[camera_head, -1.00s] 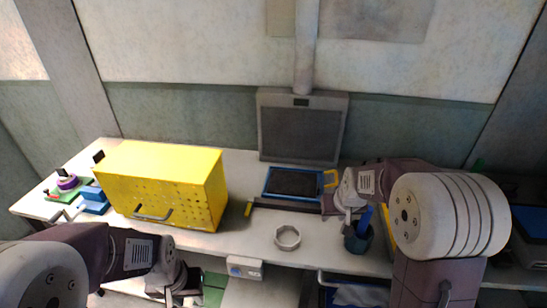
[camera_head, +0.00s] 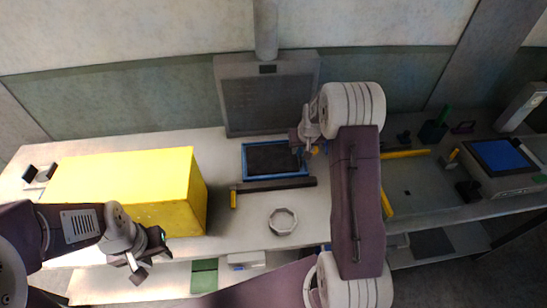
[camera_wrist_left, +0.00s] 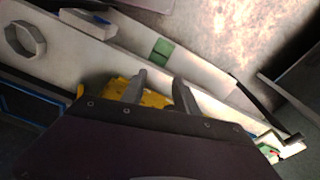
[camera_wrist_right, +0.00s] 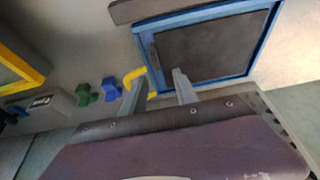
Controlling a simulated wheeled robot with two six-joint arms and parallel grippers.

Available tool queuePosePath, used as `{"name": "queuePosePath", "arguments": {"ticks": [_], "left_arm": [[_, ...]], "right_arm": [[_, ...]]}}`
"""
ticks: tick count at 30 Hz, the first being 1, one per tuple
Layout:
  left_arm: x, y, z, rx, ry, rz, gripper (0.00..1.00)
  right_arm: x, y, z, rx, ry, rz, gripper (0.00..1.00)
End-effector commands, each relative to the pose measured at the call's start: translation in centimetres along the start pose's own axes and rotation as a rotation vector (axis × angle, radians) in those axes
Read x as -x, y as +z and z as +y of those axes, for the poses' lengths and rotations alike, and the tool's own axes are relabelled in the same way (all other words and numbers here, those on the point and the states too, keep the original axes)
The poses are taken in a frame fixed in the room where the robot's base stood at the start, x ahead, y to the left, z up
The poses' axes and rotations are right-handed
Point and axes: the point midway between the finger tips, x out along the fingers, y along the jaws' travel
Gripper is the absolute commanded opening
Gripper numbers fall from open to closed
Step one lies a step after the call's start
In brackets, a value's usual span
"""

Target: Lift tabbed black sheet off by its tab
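The black sheet (camera_head: 271,157) lies flat inside a blue-rimmed tray (camera_head: 246,173) at the back middle of the bench. In the right wrist view the sheet (camera_wrist_right: 205,48) fills the blue frame (camera_wrist_right: 215,12), and a narrow darker strip, possibly its tab, shows near the left edge. A yellow bent piece (camera_wrist_right: 133,75) sits at the tray's near corner. My right gripper (camera_wrist_right: 157,82) is open and empty, its fingers just short of the tray's near-left corner in that view. My left gripper (camera_wrist_left: 160,80) is open and empty, in front of the bench in the head view.
A yellow box (camera_head: 125,185) stands on the left of the bench. A dark bar (camera_head: 275,185) with a yellow end lies before the tray, and a pale ring (camera_head: 282,221) before that. A grey vent hood (camera_head: 265,100) stands behind. A blue-screened device (camera_head: 503,157) is at right.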

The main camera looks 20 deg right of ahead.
Motion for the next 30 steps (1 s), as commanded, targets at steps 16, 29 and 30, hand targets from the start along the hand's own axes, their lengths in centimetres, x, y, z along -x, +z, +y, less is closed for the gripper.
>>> {"name": "queuePosePath", "arguments": {"ticks": [16,29,30], "left_arm": [[1.2,-0.1,0.0,0.0,0.0,0.0,0.36],[1.2,-0.1,0.0,0.0,0.0,0.0,0.36],[1.2,-0.1,0.0,0.0,0.0,0.0,0.36]], "right_arm": [[-5.4,0.2,0.5,0.001,0.0,0.001,0.35],[-5.4,0.2,0.5,0.001,0.0,0.001,0.0],[-5.4,0.2,0.5,0.001,0.0,0.001,0.0]]}}
